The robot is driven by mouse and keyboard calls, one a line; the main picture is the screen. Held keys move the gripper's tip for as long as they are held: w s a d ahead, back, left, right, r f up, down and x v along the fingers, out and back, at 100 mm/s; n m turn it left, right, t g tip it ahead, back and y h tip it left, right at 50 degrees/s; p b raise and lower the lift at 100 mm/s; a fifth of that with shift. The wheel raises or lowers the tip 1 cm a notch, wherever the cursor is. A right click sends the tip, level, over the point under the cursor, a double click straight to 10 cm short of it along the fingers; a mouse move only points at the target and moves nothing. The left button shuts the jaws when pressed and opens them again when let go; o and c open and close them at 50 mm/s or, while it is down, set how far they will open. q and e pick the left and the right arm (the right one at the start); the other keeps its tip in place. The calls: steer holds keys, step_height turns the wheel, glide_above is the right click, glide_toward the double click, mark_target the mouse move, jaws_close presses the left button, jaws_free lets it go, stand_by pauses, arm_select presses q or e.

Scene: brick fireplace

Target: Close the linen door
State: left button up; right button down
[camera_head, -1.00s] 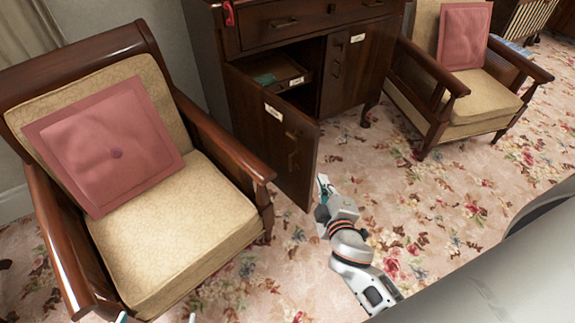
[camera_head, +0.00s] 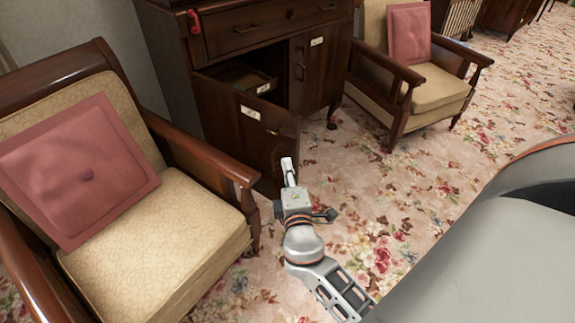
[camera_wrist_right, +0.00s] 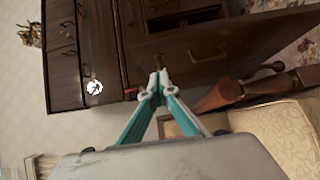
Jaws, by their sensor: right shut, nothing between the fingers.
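The door (camera_head: 225,115) on the left of the dark wooden cabinet (camera_head: 215,40) stands ajar. It bears a small white label (camera_head: 250,112) that is too small to read, and a handle on its outer face. My right gripper (camera_head: 288,167) is shut and empty, in front of the door's lower outer face near its free edge. I cannot tell whether it touches the door. Its teal fingers meet at the tips in the right wrist view (camera_wrist_right: 159,80), before dark wood. My left gripper is not in view.
A drawer (camera_head: 240,75) shows inside the opening. The cabinet's right door (camera_head: 320,65) is shut. A cream armchair (camera_head: 150,235) with a pink cushion (camera_head: 80,170) stands close left of my right arm. Another armchair (camera_head: 435,88) stands right. The flowered carpet (camera_head: 420,190) is open between.

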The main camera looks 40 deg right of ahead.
mark_target(290, 134)
steer(key=x, duration=0.3)
steer(key=d+x, duration=0.1)
steer(key=x, duration=0.2)
steer(key=s+x, duration=0.1)
steer(key=x, duration=0.2)
steer(key=shift+w+d, duration=0.1)
steer(key=shift+d, duration=0.4)
steer(key=shift+w+d, duration=0.15)
steer(key=shift+d, duration=0.25)
steer(key=shift+d, duration=0.1)
